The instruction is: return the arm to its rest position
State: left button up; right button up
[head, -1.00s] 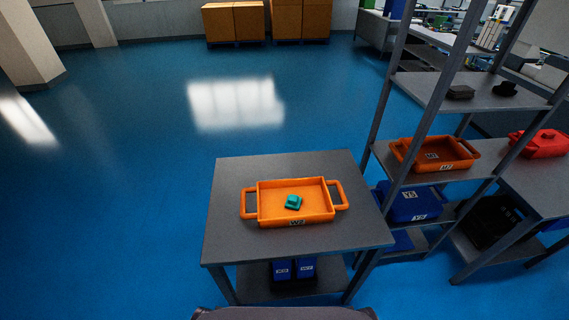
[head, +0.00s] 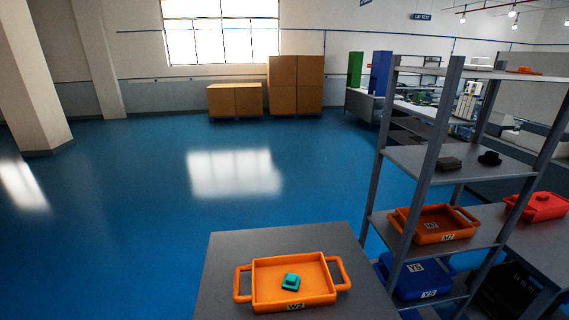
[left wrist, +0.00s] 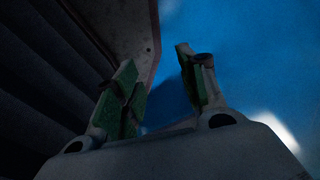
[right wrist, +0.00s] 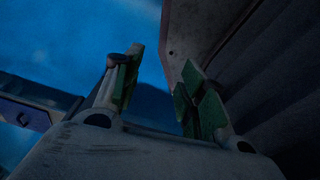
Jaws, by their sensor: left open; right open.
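My left gripper (left wrist: 160,92) is open and empty in the left wrist view, with its green-padded fingers apart. My own body is beside it and blue floor lies beyond. My right gripper (right wrist: 160,92) is open and empty in the right wrist view, also close beside my body. Neither arm shows in the head view. There, an orange tray (head: 258,297) with two handles sits on a grey table (head: 222,258), and a small teal part (head: 291,282) lies in the tray.
A grey shelf rack (head: 410,160) stands right of the table. It holds another orange tray (head: 440,236), a blue bin (head: 405,285) and small black parts. A red container (head: 540,207) is at the far right. Cardboard boxes (head: 296,85) stand at the back wall. The blue floor on the left is clear.

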pick_arm(q)
jog(key=s+a+f, duration=0.1)
jog(key=s+f, duration=0.1)
jog(key=s, duration=0.3)
jog(key=shift+s+f, duration=0.15)
jog(key=shift+s, duration=0.1)
pick_arm(e)
jog(key=s+d+f, duration=0.1)
jog(key=s+f, duration=0.1)
jog(key=s, duration=0.3)
jog(key=shift+s+f, duration=0.15)
jog(key=shift+s, duration=0.1)
